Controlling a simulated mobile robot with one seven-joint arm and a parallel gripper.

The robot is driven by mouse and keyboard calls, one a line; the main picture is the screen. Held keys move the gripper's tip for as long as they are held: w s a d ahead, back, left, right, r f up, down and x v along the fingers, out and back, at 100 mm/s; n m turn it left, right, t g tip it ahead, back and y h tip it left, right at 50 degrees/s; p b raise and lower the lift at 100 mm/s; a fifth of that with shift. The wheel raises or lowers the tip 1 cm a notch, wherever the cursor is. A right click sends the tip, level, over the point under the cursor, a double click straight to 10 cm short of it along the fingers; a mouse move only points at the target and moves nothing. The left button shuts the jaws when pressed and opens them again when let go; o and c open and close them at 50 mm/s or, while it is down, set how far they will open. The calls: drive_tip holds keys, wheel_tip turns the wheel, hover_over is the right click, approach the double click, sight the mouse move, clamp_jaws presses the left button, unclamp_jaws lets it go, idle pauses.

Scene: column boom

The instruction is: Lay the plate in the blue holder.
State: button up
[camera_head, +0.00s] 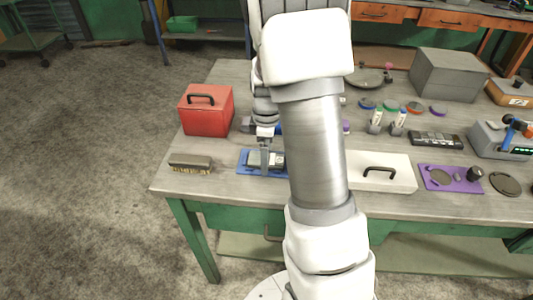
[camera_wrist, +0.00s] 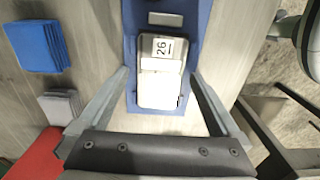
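The blue holder (camera_head: 243,164) lies flat near the table's front edge, partly behind my arm. It also shows in the wrist view (camera_wrist: 196,22). A grey metallic plate (camera_head: 279,160) with a white label reading 26 lies on the blue surface. In the wrist view the plate (camera_wrist: 160,88) looks roughly lined up with the holder's long sides. Whether it is fully seated I cannot tell. My gripper (camera_head: 265,164) is just above the holder. In the wrist view my gripper (camera_wrist: 160,75) is open, with one finger on each side of the plate and visible gaps between.
A red toolbox (camera_head: 207,112) and a brush (camera_head: 190,163) stand to the left. A white case (camera_head: 385,178) and a purple tray (camera_head: 436,187) are to the right. A blue stack (camera_wrist: 38,46) and a grey stack (camera_wrist: 60,106) lie beside the holder in the wrist view.

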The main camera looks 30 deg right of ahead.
wheel_tip(320, 180, up, 11)
drive_tip(key=p, duration=0.2)
drive_tip(key=s+a+r+m+t, duration=0.2)
drive_tip(key=s+a+r+m, duration=0.3)
drive_tip(key=r, duration=0.4)
drive_tip(key=s+a+r+m+t, duration=0.1)
drive_tip(key=s+a+r+m, duration=0.1)
drive_tip(key=s, duration=0.4)
drive_tip(key=s+a+r+m+t, duration=0.2)
drive_tip(key=s+a+m, duration=0.2)
drive_tip(key=s, duration=0.3)
drive_tip(key=shift+s+a+t, duration=0.3)
drive_tip(key=shift+a, duration=0.45)
